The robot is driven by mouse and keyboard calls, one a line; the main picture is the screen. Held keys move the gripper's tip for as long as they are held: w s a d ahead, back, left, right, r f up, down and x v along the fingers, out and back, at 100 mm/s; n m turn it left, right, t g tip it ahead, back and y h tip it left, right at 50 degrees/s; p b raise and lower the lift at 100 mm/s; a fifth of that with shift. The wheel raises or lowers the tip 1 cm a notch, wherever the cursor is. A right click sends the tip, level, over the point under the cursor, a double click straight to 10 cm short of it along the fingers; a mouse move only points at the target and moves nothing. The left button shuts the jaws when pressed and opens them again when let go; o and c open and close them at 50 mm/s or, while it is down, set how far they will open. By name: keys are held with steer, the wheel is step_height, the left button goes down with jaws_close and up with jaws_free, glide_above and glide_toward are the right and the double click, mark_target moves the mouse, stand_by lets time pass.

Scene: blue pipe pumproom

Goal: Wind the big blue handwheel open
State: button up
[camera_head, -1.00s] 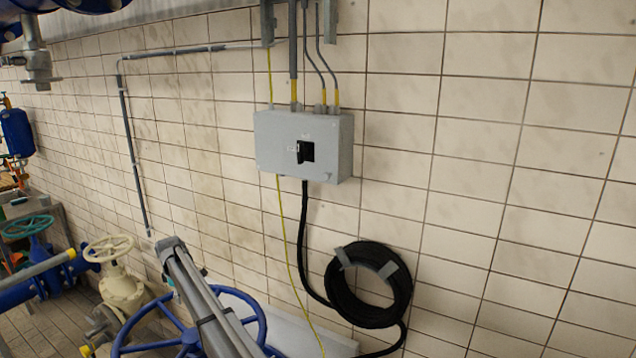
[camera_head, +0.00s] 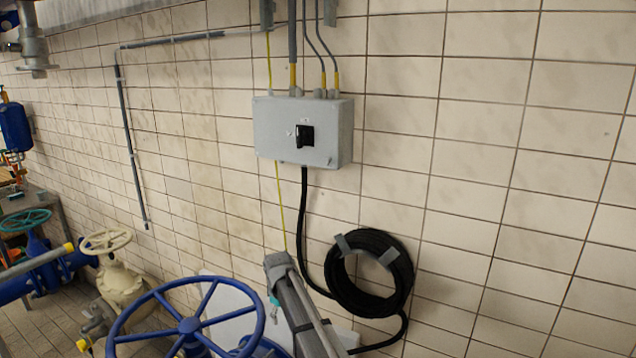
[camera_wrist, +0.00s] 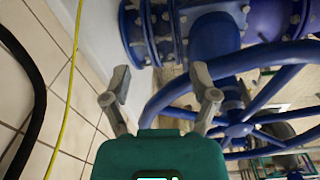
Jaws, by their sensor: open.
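The big blue handwheel (camera_head: 189,326) is at the bottom left of the head view, with its spokes and most of its rim showing. Its lower edge is cut off by the frame. In the wrist view the blue handwheel (camera_wrist: 237,130) fills the right side, its rim curving down toward my fingers. My gripper (camera_wrist: 160,92) is open, its two grey fingers spread apart. The rim passes behind the right finger and its lower end shows between the fingers. I cannot tell whether it touches them.
A grey switch box (camera_head: 303,132) and a coiled black hose (camera_head: 371,273) are on the tiled wall. A cream handwheel valve (camera_head: 120,275) and a teal handwheel (camera_head: 25,220) stand at left. A blue flanged pipe (camera_wrist: 205,40) is behind the wheel. A yellow cable (camera_wrist: 66,80) runs nearby.

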steer(key=s+d+f+m+b, duration=0.2)
steer(key=s+d+m, duration=0.3)
steer(key=s+d, duration=0.7)
steer(key=s+d+f+m+b, duration=0.3)
steer(key=s+d+m, duration=0.2)
steer(key=s+d, duration=0.7)
steer(key=d, duration=0.4)
steer(key=shift+s+f, duration=0.3)
steer(key=shift+s, duration=0.1)
